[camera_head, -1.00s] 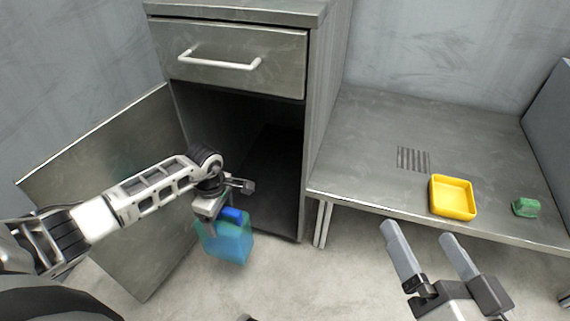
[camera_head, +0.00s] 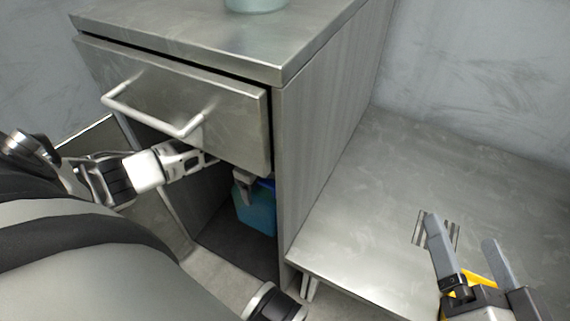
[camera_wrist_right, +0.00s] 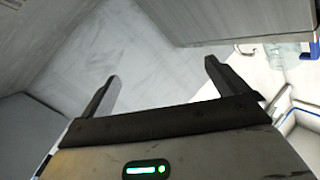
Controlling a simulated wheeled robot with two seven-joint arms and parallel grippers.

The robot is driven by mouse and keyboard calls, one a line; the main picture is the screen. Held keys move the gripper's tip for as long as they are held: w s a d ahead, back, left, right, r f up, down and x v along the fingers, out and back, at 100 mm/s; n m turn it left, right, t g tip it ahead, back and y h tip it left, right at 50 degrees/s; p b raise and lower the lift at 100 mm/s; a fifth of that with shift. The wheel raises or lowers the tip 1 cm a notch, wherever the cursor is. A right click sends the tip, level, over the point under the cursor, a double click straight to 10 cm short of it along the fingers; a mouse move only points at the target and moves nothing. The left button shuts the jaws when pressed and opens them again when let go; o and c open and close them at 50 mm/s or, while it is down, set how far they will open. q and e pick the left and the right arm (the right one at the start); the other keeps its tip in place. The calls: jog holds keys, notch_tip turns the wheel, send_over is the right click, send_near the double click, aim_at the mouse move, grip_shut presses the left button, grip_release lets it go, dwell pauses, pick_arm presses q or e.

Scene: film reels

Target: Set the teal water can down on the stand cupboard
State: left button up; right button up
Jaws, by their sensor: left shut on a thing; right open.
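The teal water can (camera_head: 257,210) has a blue top and hangs in my left gripper (camera_head: 244,186). My left gripper is shut on it at the top. The can is inside the dark open compartment of the metal stand cupboard (camera_head: 325,130), below the drawer, near the right wall. The drawer partly hides the gripper and arm. I cannot tell whether the can's base touches the compartment floor (camera_head: 238,248). My right gripper (camera_head: 462,235) is open and empty above the low metal bench at right. It also shows open in the right wrist view (camera_wrist_right: 161,72).
The drawer (camera_head: 185,95) with its white handle sits just above my left forearm. The opened door (camera_head: 92,142) stands at left. A pale vessel (camera_head: 256,4) rests on the cupboard top.

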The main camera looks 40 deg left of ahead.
aim_at(261, 216)
pick_arm(q)
notch_tip(261, 216, down, 5)
jog(key=b, duration=0.2)
jog(key=shift+w+f+b, duration=0.1)
jog(key=shift+b, duration=0.2)
jog(key=shift+f, duration=0.3)
notch_tip(261, 216, down, 4)
jog(key=shift+f+b, duration=0.1)
jog(key=shift+b, duration=1.15)
jog(key=shift+w, duration=0.1)
pick_arm(e)
notch_tip(261, 216, up, 9)
jog(key=w+n+t+y, duration=0.2)
jog(key=n+t+y, duration=0.2)
jog(key=n, duration=0.3)
jog(key=shift+d+n+t+y, duration=0.3)
jog(key=shift+d, duration=0.15)
jog(key=shift+s+f, duration=0.1)
pick_arm(q)
jog(key=o, duration=1.9)
jog(key=shift+f, duration=0.1)
pick_arm(e)
jog(key=shift+r+n+y, duration=0.2)
jog(key=shift+n+y, duration=0.1)
